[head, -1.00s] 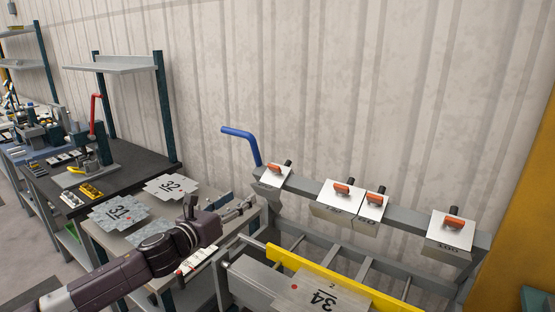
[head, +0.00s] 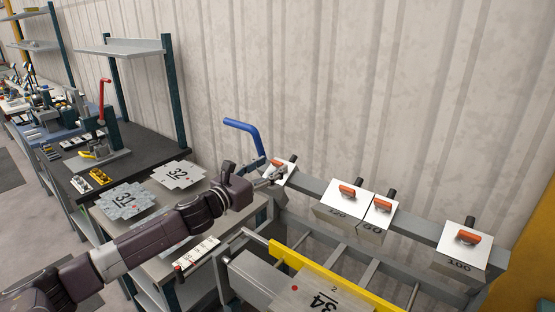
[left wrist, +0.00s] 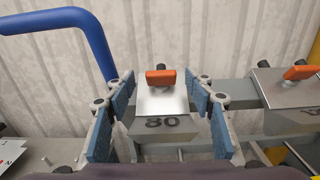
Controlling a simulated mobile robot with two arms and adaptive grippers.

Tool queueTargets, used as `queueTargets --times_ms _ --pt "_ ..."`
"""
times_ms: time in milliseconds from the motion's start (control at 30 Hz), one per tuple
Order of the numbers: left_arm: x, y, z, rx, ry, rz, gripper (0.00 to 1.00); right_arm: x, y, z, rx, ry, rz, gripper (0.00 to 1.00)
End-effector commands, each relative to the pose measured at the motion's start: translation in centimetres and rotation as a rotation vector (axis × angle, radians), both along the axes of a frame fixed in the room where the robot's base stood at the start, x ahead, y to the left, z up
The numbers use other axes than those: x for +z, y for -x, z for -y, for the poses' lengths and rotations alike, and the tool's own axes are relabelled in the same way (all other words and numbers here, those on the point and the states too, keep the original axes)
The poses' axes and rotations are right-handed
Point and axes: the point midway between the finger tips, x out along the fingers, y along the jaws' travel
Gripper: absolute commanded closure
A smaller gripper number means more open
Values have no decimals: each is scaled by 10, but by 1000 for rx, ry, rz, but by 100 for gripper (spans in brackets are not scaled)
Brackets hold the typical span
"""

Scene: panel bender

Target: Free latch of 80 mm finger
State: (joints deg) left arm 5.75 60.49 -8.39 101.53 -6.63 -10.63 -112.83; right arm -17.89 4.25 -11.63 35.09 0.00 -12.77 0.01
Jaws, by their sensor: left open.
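The 80 mm finger (left wrist: 161,105) is a pale metal block marked 80 on the beam, with an orange latch (left wrist: 161,77) on its top. In the head view this finger (head: 288,177) is the leftmost on the beam and is partly hidden by my left gripper (head: 268,173). My left gripper is open. In the left wrist view its blue-padded fingers stand on either side of the 80 finger and its latch, with gaps visible and nothing held. My right gripper is not in view.
A blue bent handle (head: 246,130) rises left of the finger. More fingers with orange latches sit to the right, one marked 120 (head: 340,205) and one marked 100 (head: 460,258). A yellow bar (head: 335,279) and plate 34 (head: 305,298) lie in front.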

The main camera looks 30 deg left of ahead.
Motion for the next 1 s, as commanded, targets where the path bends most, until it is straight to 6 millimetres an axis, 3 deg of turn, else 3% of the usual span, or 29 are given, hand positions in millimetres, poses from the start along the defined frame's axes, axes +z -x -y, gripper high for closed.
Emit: queueTargets --times_ms 300,733,1000 --pt "2 -30 3 -1 1 1 51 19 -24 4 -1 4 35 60" --pt "0 -37 4 -3 0 0 51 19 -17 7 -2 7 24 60" --pt "0 -37 4 -2 -1 0 78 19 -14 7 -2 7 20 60"
